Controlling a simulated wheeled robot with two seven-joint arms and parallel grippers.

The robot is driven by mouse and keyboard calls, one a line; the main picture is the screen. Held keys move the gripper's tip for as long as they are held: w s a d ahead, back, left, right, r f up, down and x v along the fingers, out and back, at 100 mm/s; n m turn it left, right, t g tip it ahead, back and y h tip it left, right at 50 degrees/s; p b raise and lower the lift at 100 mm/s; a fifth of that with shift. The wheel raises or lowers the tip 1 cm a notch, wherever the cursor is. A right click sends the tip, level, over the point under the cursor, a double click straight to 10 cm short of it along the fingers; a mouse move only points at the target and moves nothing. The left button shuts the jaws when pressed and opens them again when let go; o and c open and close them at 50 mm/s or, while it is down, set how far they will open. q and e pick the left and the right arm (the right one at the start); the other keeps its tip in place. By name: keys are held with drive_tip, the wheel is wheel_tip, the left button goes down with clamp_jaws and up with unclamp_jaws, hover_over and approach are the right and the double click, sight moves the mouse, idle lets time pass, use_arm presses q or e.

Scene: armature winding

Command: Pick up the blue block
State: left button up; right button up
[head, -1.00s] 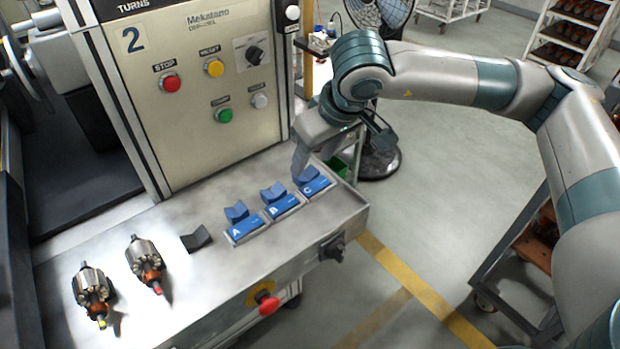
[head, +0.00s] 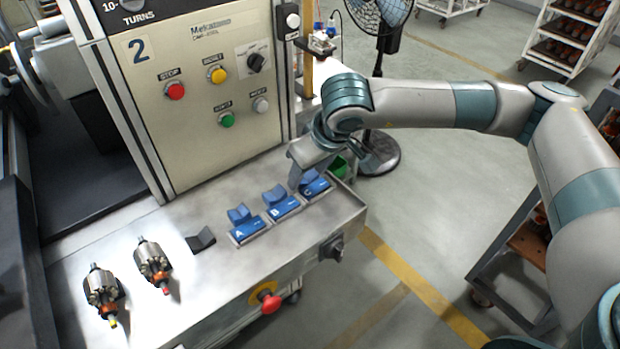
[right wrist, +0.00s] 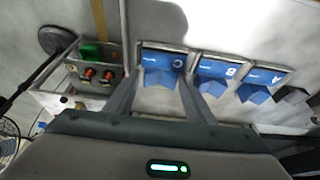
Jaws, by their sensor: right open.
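Three blue V-topped blocks stand in a row on the metal bench, at holders marked A, B and C. Block A (head: 239,214) is at the left, block B (head: 275,196) in the middle and block C (head: 313,177) at the right. My right gripper (head: 296,180) is open beside block C. In the right wrist view its fingers (right wrist: 157,92) lie to either side of block C (right wrist: 158,79), with nothing held between them. Whether they touch it I cannot tell. Block B (right wrist: 214,87) shows just outside one finger. My left gripper is not in view.
A black V-shaped piece (head: 201,239) and two armatures (head: 153,262) (head: 103,290) are on the bench to the left. The control panel (head: 190,130) rises behind.

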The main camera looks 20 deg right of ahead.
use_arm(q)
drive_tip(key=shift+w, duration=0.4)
use_arm(e)
drive_tip(key=c, duration=0.9)
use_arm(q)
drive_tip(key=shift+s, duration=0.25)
